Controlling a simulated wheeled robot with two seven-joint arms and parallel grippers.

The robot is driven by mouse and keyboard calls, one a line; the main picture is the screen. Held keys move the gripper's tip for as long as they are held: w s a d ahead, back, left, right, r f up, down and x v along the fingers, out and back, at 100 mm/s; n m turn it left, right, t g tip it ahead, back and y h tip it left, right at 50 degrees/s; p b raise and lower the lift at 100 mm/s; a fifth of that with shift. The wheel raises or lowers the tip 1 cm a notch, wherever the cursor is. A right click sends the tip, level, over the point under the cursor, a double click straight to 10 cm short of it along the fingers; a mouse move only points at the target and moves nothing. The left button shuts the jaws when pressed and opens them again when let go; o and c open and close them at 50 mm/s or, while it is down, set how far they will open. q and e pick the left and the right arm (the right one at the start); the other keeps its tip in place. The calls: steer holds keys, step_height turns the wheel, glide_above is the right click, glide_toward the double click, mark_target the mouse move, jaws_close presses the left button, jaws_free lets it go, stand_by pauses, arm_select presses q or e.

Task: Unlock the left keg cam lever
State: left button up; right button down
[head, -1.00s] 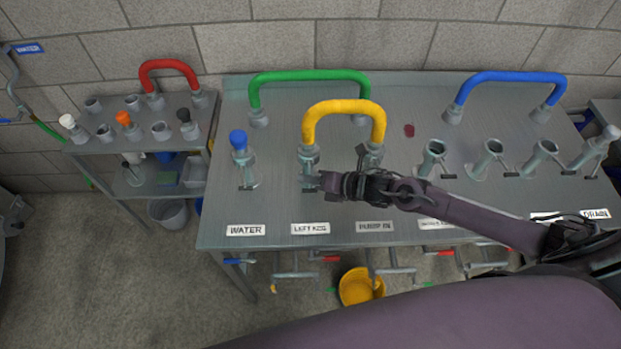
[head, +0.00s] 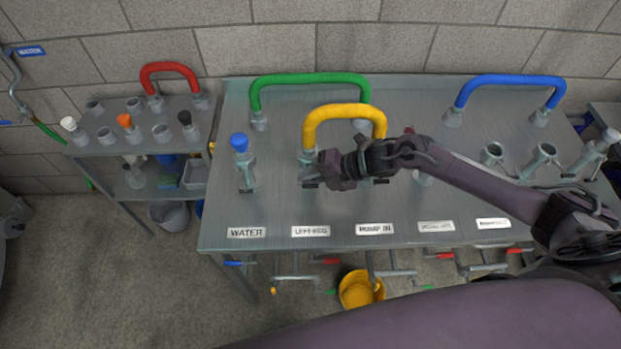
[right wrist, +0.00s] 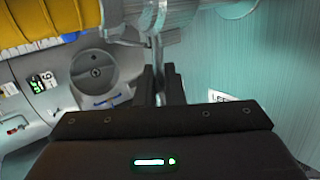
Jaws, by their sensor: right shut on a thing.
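The left keg port (head: 308,158) stands on the steel bench behind the LEFT KEG label (head: 311,231). One end of the yellow hose (head: 344,112) sits on it. My right gripper (head: 324,168) is at this port, coming in from the right. In the right wrist view its two dark fingers (right wrist: 162,85) are shut on a thin grey cam lever (right wrist: 158,66), just below the coupling and the ribbed yellow hose end (right wrist: 40,22). In the head view the gripper hides most of the lever. My left gripper is not in view.
The water port (head: 241,160) with a blue cap stands close to the left. The green hose (head: 309,78) arches behind, and the blue hose (head: 512,79) is at the back right. Open ports (head: 541,157) line the right side. The bench front by the labels is clear.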

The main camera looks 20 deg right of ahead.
steer(key=shift+a+r+m+g, duration=0.1)
steer(key=shift+r+m+g, duration=0.2)
steer(key=shift+g, duration=0.2)
stand_by(0.3)
steer(key=c, duration=1.8)
jaws_free()
steer(key=shift+c, duration=0.2)
steer(key=shift+f, duration=0.15)
